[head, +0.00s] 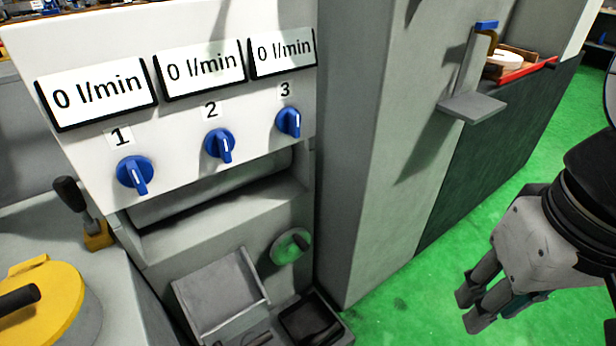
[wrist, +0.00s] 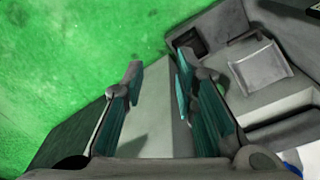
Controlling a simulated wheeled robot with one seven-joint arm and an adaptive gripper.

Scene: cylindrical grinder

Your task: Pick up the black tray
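The black tray (head: 310,322) is a small dark, shallow tray at the bottom of the head view. It sits on the low grey ledge of the machine, to the right of a tilted light-grey plate. It also shows in the wrist view (wrist: 187,41), near the top and just beyond the right finger. My gripper (head: 473,309) is at the lower right of the head view, over the green floor and well apart from the tray. In the wrist view its two teal-padded fingers (wrist: 160,66) stand apart with nothing between them.
The light-grey plate (head: 218,294) and a round green-faced knob (head: 289,247) are close to the tray. A tall grey machine column (head: 372,150) rises between the tray and my gripper's side. Blue dials (head: 220,145) are above. Green floor (head: 400,300) is free at the right.

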